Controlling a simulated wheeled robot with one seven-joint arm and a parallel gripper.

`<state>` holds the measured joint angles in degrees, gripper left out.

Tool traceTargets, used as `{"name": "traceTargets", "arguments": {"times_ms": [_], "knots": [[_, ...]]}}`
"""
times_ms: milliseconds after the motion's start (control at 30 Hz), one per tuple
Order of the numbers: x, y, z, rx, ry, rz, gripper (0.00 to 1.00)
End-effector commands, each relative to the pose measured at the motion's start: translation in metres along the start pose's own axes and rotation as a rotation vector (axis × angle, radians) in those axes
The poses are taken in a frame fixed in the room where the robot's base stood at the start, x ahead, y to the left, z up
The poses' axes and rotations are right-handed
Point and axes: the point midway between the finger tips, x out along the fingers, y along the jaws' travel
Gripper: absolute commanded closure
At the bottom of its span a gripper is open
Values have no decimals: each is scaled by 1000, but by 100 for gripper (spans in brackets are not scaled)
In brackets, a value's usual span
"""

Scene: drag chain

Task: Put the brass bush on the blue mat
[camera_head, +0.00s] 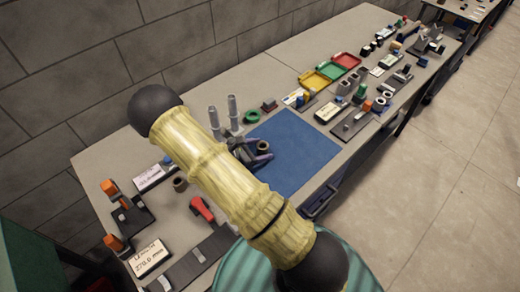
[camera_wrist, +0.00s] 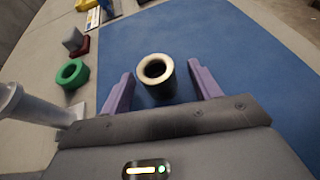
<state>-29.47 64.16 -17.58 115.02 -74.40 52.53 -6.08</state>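The brass bush (camera_wrist: 158,86) is a short hollow cylinder with a pale rim. In the wrist view it stands upright against the blue mat (camera_wrist: 225,45), between the two purple fingers of my gripper (camera_wrist: 162,88). A gap shows on each side of it, so my gripper is open and not touching it. In the head view the bush (camera_head: 264,147) appears at the left part of the blue mat (camera_head: 300,155), beside my gripper (camera_head: 258,157). The bush's lower end is partly hidden by my gripper in the wrist view.
A green ring (camera_head: 251,117) and two grey upright cylinders (camera_head: 233,107) stand left of the mat. Yellow (camera_head: 315,80) and red (camera_head: 345,61) trays lie beyond it. A similar dark bush (camera_head: 180,184) stands nearer, by a red tool (camera_head: 202,209). The mat's right part is clear.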

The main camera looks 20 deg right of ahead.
Motion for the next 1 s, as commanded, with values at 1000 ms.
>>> {"name": "traceTargets", "arguments": {"times_ms": [1000], "knots": [[-137, -3, -1, 3, 4, 8, 38]]}}
